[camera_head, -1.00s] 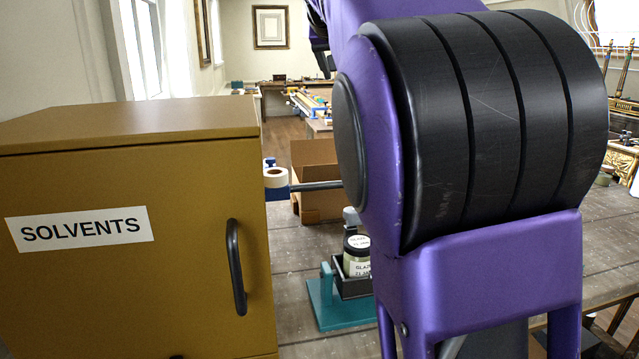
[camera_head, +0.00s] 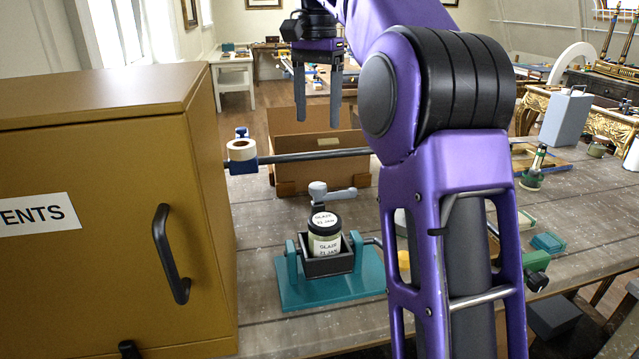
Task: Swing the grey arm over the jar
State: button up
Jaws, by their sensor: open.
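The jar (camera_head: 325,245) has a dark lid with a white label and a white label on its side. It stands upright in a black holder on a teal stand (camera_head: 335,291) on the bench. The grey arm (camera_head: 340,194) is a short light-grey bar with a rounded end, showing just above and behind the lid. I cannot tell whether it lies over the jar or behind it. My gripper (camera_head: 318,120) is open and empty, fingers pointing down, above and apart from the jar and grey arm, in front of the cardboard box in the picture.
A mustard cabinet (camera_head: 85,240) with a black handle fills the left. A dark rod (camera_head: 310,156) runs from a blue clamp with a tape roll (camera_head: 241,150). An open cardboard box (camera_head: 325,178) is behind. My arm hides much of the right-centre. Teal blocks (camera_head: 548,243) lie right.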

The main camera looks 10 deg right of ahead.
aim_at(318, 185)
notch_tip(318, 185, down, 14)
jog(key=b, duration=0.4)
jog(key=shift+f+b, duration=0.1)
jog(key=shift+b, duration=0.2)
grip_shut()
dwell(1.0)
